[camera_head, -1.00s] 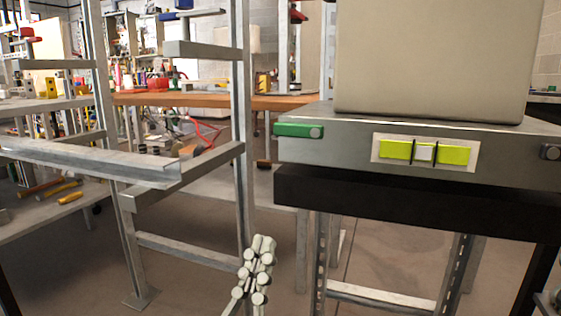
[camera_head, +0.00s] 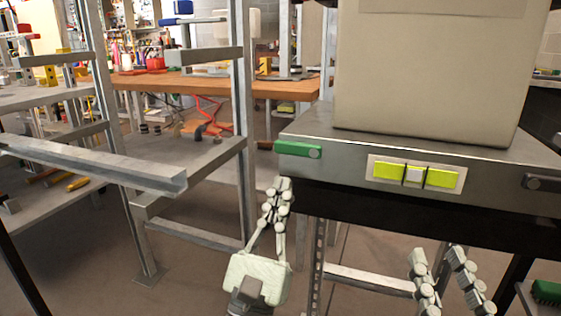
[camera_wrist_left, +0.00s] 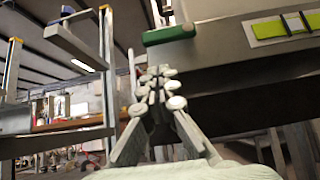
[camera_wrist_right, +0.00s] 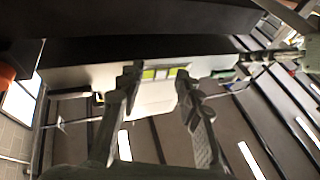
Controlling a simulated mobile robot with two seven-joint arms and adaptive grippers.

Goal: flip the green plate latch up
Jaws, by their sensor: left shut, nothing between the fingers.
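The green plate latch (camera_head: 298,149) lies flat across the left end of the metal shelf's front face, with a round pivot at its right end. It also shows in the left wrist view (camera_wrist_left: 169,35), above and just beyond the fingers. My left gripper (camera_head: 279,185) is shut and empty, a little below and left of the latch, not touching it. It shows in the left wrist view too (camera_wrist_left: 160,72). My right gripper (camera_head: 442,258) is open and empty below the shelf front. The right wrist view shows its spread fingers (camera_wrist_right: 158,78).
A plate with yellow-green blocks (camera_head: 415,174) is on the shelf front, and a dark latch (camera_head: 552,184) at its right. A large beige box (camera_head: 430,80) stands on the shelf. A metal rack (camera_head: 190,140) stands left, with a wooden bench (camera_head: 215,85) behind.

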